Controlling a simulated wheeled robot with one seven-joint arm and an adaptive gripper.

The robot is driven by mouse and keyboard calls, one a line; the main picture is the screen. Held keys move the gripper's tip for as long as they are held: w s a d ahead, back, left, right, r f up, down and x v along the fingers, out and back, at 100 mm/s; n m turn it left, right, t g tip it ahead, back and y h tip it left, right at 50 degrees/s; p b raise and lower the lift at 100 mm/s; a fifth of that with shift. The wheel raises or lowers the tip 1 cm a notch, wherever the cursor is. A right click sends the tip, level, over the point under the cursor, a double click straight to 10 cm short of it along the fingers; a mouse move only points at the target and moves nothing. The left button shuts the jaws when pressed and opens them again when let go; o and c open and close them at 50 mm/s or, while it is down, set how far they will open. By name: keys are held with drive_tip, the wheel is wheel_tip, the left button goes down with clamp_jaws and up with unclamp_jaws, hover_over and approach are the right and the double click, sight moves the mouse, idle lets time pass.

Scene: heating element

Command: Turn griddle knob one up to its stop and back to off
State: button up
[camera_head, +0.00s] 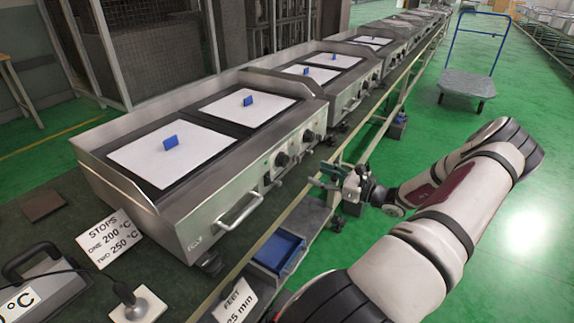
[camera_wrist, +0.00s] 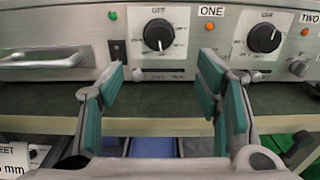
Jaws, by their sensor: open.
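Griddle knob one (camera_wrist: 158,35) is the round black knob left of the ONE label (camera_wrist: 211,11) on the steel front panel. In the head view this knob (camera_head: 282,160) is on the nearest griddle's front. My gripper (camera_wrist: 160,76) is open and empty, its green-padded fingers apart on either side below the knob in the wrist view. In the head view my gripper (camera_head: 330,177) is in front of the panel, apart from the knob.
Knob two (camera_wrist: 264,37) is to the right, by the TWO label. A bar handle (camera_wrist: 40,60) sticks out at left. The bench edge (camera_wrist: 160,125) runs below the panel. A stops card (camera_head: 109,236) lies on the bench. A cart (camera_head: 467,84) stands on the green floor behind.

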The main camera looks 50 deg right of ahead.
sight(286, 162)
drive_tip(key=w, duration=0.4)
drive_tip(key=w+b, duration=0.1)
drive_tip(key=w, duration=0.3)
drive_tip(key=w+a, duration=0.1)
drive_tip(key=w, duration=0.4)
drive_tip(key=shift+b, duration=0.35)
drive_tip(key=c, duration=1.2)
